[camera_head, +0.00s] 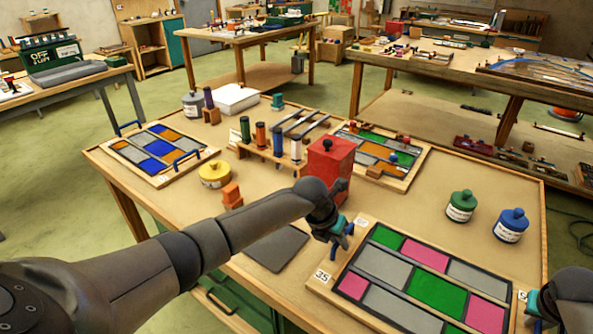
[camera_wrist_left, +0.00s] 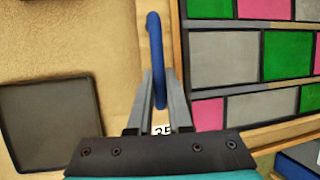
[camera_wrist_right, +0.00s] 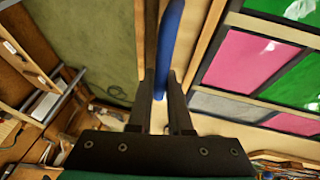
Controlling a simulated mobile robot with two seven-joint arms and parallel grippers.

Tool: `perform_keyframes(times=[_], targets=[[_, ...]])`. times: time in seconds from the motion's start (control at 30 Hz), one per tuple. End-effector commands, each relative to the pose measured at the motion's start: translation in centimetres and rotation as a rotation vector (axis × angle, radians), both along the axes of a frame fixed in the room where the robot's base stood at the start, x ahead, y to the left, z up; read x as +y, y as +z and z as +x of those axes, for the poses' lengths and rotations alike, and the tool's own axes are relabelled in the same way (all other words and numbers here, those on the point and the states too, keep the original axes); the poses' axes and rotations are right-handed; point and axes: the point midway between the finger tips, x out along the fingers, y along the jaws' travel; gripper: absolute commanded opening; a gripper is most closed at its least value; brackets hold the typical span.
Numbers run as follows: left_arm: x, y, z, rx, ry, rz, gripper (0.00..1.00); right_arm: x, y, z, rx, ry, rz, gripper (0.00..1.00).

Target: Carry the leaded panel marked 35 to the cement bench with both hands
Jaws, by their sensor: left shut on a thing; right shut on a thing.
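The leaded panel marked 35 (camera_head: 438,290) has green, pink and grey panes in a pale wood frame and lies flat at the front right of the near bench. I cannot tell whether it touches the bench top. A white 35 tag (camera_head: 322,276) is at its left corner. My left gripper (camera_head: 342,232) is shut on the panel's left blue handle (camera_wrist_left: 155,60). My right gripper (camera_wrist_right: 160,100), at the right edge in the head view, is shut on the other blue handle (camera_wrist_right: 172,38). I cannot tell which bench is the cement bench.
The near bench (camera_head: 285,203) also holds a red box (camera_head: 330,165), a dark mat (camera_head: 276,249), a green jar (camera_head: 461,206), a blue jar (camera_head: 511,225), a yellow tin (camera_head: 214,174) and two other panels. Other benches stand behind, with green floor (camera_head: 312,90) between.

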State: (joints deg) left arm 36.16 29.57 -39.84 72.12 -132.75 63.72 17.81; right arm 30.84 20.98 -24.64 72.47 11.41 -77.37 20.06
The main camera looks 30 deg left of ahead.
Motion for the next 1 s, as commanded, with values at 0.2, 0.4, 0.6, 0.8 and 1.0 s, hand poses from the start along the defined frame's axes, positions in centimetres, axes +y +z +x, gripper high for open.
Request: perform_keyframes(times=[0.2,0.4,0.6,0.8,1.0], targets=[[0.0,-0.5,0.0,0.000,0.000,-0.001,0.22,0.0,-0.5,0.0,0.000,0.000,0.001,0.22],[0.0,-0.5,0.0,0.000,0.000,-0.001,0.44,0.0,-0.5,0.0,0.000,0.000,0.001,0.44],[0.0,-0.5,0.0,0.000,0.000,0.000,0.47,0.0,-0.5,0.0,0.000,0.000,0.000,0.47],[0.1,0.0,-0.1,-0.002,0.000,-0.001,0.47,0.0,-0.5,0.0,0.000,0.000,0.000,0.47],[0.7,1.9,-0.9,-0.003,0.000,0.001,0.47,0.0,-0.5,0.0,0.000,0.000,0.000,0.47]])
